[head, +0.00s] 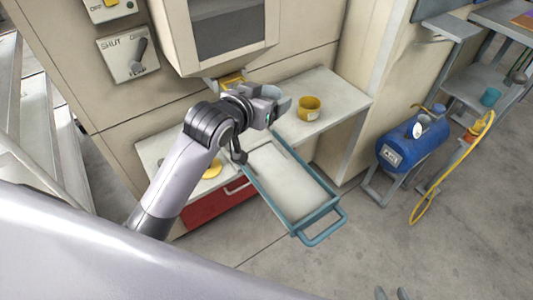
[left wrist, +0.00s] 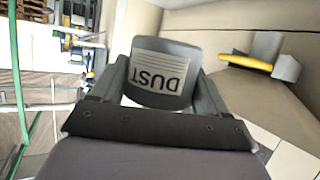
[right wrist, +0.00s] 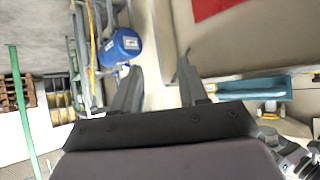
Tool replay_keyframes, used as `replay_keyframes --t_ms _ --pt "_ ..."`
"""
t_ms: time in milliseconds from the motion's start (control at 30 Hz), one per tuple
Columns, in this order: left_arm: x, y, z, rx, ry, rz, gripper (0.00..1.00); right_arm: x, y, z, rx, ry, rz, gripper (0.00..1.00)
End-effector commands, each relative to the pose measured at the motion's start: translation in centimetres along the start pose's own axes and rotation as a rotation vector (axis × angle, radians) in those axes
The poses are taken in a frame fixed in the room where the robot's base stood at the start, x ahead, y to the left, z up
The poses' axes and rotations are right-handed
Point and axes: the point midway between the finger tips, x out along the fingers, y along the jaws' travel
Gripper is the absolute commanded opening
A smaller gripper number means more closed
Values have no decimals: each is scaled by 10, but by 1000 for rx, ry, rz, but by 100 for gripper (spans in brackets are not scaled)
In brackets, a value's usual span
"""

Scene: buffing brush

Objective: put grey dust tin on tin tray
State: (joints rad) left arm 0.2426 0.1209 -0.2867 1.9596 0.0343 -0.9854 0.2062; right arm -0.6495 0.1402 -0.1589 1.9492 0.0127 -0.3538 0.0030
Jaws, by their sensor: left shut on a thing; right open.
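The grey dust tin (left wrist: 165,72), with a label reading DUST, is between the fingers of my left gripper (left wrist: 162,70), which is shut on it. In the head view the tin (head: 284,103) is held above the white counter, at the far end of the teal-rimmed tin tray. The tin tray (head: 290,185) is empty, with a pale floor and a handle at its near end. My right gripper (right wrist: 159,66) is open and empty; only its fingertips (head: 394,294) show at the bottom of the head view.
A yellow tin (head: 309,108) stands on the counter (head: 335,88) right of my left gripper. A yellow round thing (head: 212,169) lies left of the tray. A machine housing (head: 220,30) overhangs the counter. A blue tank (head: 413,142) with a yellow hose stands at the right.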

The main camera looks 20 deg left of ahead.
Motion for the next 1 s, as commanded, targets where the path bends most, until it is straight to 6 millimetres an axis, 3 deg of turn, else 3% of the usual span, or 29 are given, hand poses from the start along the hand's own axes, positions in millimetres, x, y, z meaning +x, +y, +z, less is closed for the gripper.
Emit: replay_keyframes --t_ms 33,200,400,600,800,1000 --pt "7 -1 18 0 -6 -1 40 3 0 4 1 0 0 43" --pt "24 -2 60 0 -4 0 40 7 -1 10 5 -4 -2 43" --pt "40 -4 98 -1 0 1 40 10 -3 8 11 1 -7 43" --pt "47 -4 114 -1 1 1 40 11 -4 10 12 -2 -11 43" --pt "58 -5 142 -1 -1 1 40 15 -5 15 14 -5 -14 43" --pt "62 -6 150 -1 3 1 40 15 -6 12 12 -2 -17 43"
